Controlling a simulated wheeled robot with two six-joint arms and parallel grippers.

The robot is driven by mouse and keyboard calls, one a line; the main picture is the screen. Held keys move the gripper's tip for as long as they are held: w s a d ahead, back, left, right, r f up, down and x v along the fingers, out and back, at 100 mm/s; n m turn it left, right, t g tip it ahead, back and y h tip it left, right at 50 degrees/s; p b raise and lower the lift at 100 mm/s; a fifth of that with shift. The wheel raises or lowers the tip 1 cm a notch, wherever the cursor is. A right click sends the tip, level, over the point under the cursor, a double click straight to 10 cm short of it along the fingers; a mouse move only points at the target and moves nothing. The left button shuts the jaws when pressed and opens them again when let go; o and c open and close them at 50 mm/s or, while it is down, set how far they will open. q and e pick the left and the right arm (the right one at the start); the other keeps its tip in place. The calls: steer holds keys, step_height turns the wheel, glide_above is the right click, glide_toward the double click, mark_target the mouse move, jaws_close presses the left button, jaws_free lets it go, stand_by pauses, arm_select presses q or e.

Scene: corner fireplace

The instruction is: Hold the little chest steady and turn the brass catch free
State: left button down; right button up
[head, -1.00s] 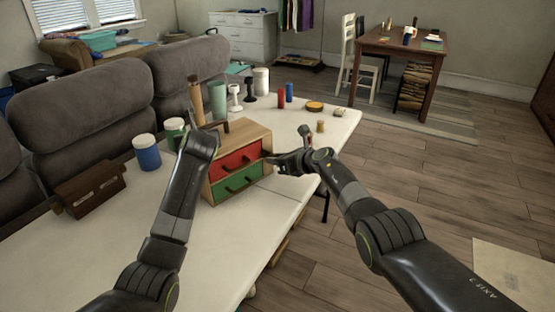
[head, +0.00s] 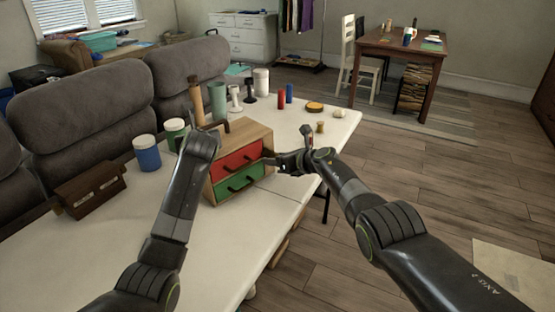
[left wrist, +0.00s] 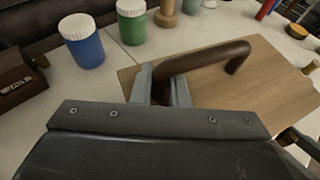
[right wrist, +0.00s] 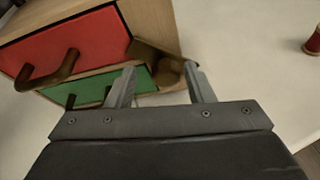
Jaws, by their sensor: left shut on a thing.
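The little chest (head: 247,136) is a wooden box with a red drawer (head: 236,161) above a green drawer (head: 240,184), standing on the white table. Its top (left wrist: 275,85) carries a brown bar handle (left wrist: 225,56). My left gripper (left wrist: 160,88) is shut on that handle from above. The brass catch (right wrist: 153,53) is a brownish bar at the chest's front edge, beside the drawers. My right gripper (right wrist: 160,82) is open, with its fingertips either side of the catch's lower end. I cannot tell whether they touch it. In the head view my right gripper (head: 279,161) is at the chest's right side.
A blue jar (head: 147,153), a green jar (head: 174,132) and a dark brown box (head: 90,190) stand left of the chest. Several bottles and spools stand behind it, including a red cylinder (head: 281,98).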

steer(key=shift+s+d, duration=0.1)
steer(key=shift+d, duration=0.15)
steer(key=v, duration=1.1)
steer(key=shift+s, duration=0.2)
stand_by(0.4)
steer(key=shift+r, duration=0.15)
steer(key=shift+w+a+f+n+t+h, duration=0.4)
steer(key=shift+w+a+f+n, duration=0.4)
steer(key=shift+w+a, duration=0.5)
steer(key=shift+w+a+f+n+t+h, duration=0.4)
steer(key=shift+w+a+f+n, duration=0.25)
steer(key=shift+w+a+n, duration=0.5)
steer(key=shift+w+a+f+n+t+h, duration=0.35)
steer(key=shift+w+a+f+n, duration=0.35)
steer(key=shift+w+a, duration=0.8)
steer(key=shift+c, duration=0.3)
